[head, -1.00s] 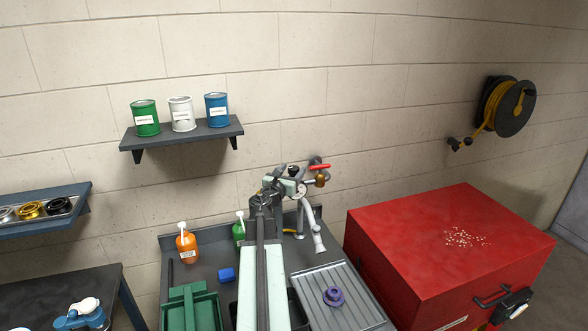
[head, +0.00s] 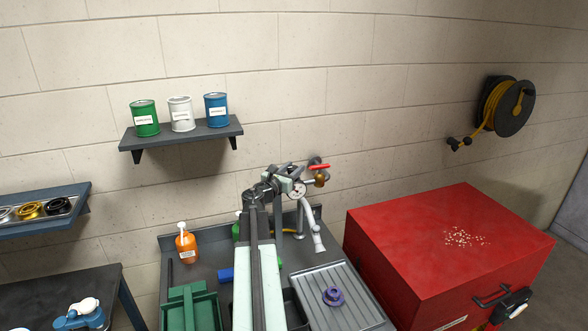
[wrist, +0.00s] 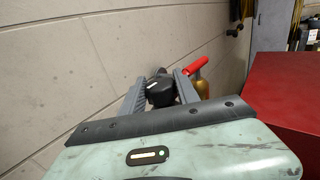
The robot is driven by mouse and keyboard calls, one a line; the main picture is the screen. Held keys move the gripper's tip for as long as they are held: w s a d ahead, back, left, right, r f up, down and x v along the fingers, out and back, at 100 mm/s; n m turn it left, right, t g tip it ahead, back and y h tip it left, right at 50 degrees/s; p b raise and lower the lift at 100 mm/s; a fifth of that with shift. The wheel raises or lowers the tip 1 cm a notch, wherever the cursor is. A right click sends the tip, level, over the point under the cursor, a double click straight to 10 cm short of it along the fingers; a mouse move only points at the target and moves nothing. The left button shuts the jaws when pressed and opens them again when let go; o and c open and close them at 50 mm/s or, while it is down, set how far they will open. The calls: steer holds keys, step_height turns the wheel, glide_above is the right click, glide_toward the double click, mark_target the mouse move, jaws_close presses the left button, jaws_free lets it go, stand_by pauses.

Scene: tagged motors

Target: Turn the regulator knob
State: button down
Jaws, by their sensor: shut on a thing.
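The regulator knob (wrist: 160,92) is black with a small light mark on top. It sits between the two grey fingers of my gripper (wrist: 158,90) in the wrist view, and the fingers are shut on it. In the head view my gripper (head: 284,170) is at the regulator by the wall, and my arm hides the knob there. The regulator's round white gauge (head: 299,189) shows just right of my gripper. A red lever (head: 319,166) with a brass fitting (head: 320,180) is right of it; the red lever also shows in the wrist view (wrist: 196,66).
A grey sink bench stands below, with a ribbed drainboard (head: 345,300) and a purple ring (head: 333,296). An orange bottle (head: 186,244) and a green tray (head: 190,308) are left of my arm. A red cabinet (head: 450,250) stands at right. The wall is close behind the regulator.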

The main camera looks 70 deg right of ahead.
mark_target(290, 171)
steer(key=c, duration=0.9)
jaws_free()
steer(key=a, duration=0.2)
steer(key=w+a, duration=0.1)
steer(key=a, duration=0.4)
steer(key=shift+w+a, duration=0.15)
steer(key=shift+a, duration=0.25)
steer(key=shift+d, duration=0.1)
